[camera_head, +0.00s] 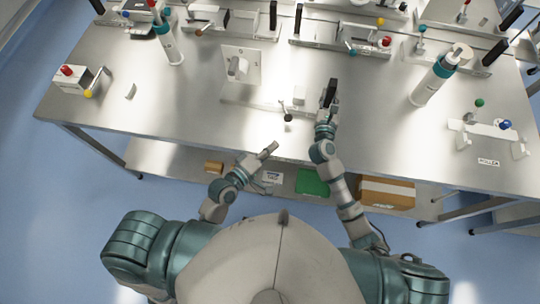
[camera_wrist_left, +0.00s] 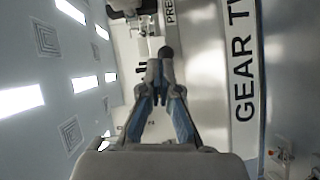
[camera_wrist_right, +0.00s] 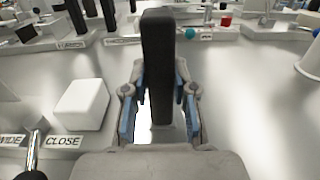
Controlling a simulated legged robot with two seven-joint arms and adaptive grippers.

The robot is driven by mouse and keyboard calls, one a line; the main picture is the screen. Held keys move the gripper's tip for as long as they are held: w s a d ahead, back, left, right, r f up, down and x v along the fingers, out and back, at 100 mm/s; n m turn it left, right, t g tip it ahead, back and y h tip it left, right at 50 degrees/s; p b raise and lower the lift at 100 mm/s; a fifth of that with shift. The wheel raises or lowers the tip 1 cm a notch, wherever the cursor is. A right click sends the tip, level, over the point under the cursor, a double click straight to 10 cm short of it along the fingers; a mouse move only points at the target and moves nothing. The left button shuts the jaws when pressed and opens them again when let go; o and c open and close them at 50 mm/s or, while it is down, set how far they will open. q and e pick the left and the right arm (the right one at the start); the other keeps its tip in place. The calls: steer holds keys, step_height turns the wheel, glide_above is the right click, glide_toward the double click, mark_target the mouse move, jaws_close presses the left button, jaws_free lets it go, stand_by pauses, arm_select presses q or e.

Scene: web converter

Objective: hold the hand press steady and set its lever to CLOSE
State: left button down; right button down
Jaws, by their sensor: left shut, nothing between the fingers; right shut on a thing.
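The hand press is a pale low base (camera_head: 250,97) near the table's front edge, with a white block (camera_head: 299,95) on it. Its lever is a thin rod ending in a dark knob (camera_head: 287,117). The knob also shows in the right wrist view (camera_wrist_right: 31,174), beside the label CLOSE (camera_wrist_right: 62,141) and another reading WIDE. A black upright handle (camera_wrist_right: 158,65) stands at the press's right end. My right gripper (camera_wrist_right: 160,100) is shut on this handle. My left gripper (camera_head: 274,145) is shut and empty, in front of the lever knob and apart from it.
A plate with a grey knob (camera_head: 240,65) stands behind the press. A box with a red button (camera_head: 70,78) is at far left. The table between press and right bottle is clear.

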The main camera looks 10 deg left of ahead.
steer(key=shift+f, duration=0.55)
arm_select(q)
steer(key=s, duration=0.4)
steer(key=shift+r, duration=0.2)
steer(key=shift+w+r+p, duration=0.15)
steer(key=shift+r+p, duration=0.35)
arm_select(e)
steer(key=shift+r, duration=0.35)
steer(key=c, duration=1.2)
jaws_free()
steer(key=o, duration=0.4)
steer(key=shift+w, duration=0.1)
steer(key=shift+c, duration=0.2)
arm_select(q)
steer(key=shift+w+d, duration=0.1)
steer(key=shift+w, duration=0.05)
arm_select(e)
steer(key=shift+w+d+r, duration=0.1)
steer(key=s, duration=1.1)
steer(key=shift+a, duration=0.2)
steer(key=shift+s, duration=0.45)
